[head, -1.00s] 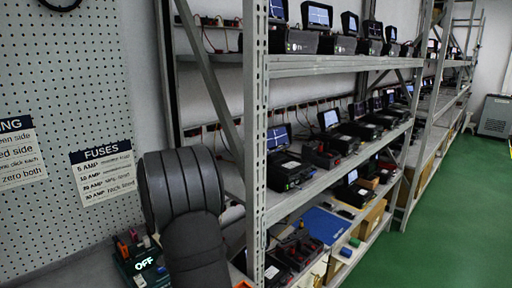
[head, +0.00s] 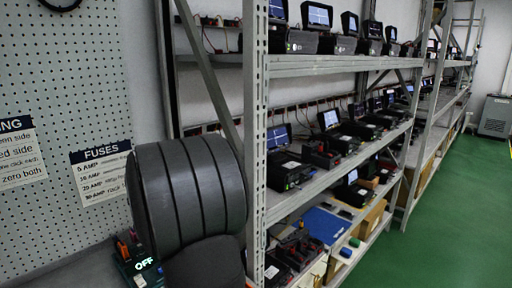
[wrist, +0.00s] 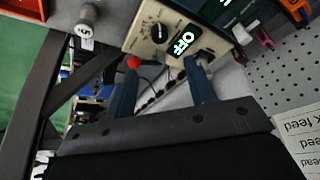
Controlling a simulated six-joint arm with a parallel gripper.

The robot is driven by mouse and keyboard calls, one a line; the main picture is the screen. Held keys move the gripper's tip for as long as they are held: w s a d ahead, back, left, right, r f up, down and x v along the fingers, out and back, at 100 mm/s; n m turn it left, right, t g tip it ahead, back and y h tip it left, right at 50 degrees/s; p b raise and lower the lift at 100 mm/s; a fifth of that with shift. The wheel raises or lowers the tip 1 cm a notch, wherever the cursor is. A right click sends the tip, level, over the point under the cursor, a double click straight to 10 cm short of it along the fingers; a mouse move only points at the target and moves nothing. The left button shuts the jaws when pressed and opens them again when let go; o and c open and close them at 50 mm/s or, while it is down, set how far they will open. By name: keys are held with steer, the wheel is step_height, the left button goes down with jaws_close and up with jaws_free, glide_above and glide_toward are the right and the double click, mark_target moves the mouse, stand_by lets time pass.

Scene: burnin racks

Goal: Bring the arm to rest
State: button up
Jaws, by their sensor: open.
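My arm's dark grey, ribbed link shows in the head view in front of the left end of the rack. My gripper is hidden in the head view. In the wrist view my gripper (wrist: 162,88) shows two blue fingers spread apart, with nothing between them that I can see held. A beige box with a black knob and a lit OFF label (wrist: 186,43) lies just beyond the fingertips. The OFF display also shows in the head view (head: 144,264), low beside my arm. A red ball-like knob (wrist: 133,62) shows near the left finger.
A grey metal rack (head: 330,65) with several devices with screens stands right of my arm, its upright close by. A pegboard (head: 70,90) with a FUSES sign (head: 103,172) is at left. Green floor (head: 455,200) is clear at right. A grey cylinder (wrist: 86,22) shows in the wrist view.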

steer(key=v, duration=0.6)
steer(key=x, duration=1.8)
steer(key=shift+d+r+n, duration=0.1)
steer(key=shift+r+n, duration=0.05)
steer(key=shift+n, duration=0.35)
steer(key=shift+d+n+y, duration=0.1)
steer(key=shift+n+y, duration=0.45)
steer(key=shift+n, duration=0.75)
steer(key=shift+n+y, duration=0.55)
steer(key=shift+n, duration=0.75)
steer(key=v, duration=1.4)
steer(key=shift+w+r+g, duration=0.2)
steer(key=shift+r+g, duration=0.1)
steer(key=shift+r, duration=0.05)
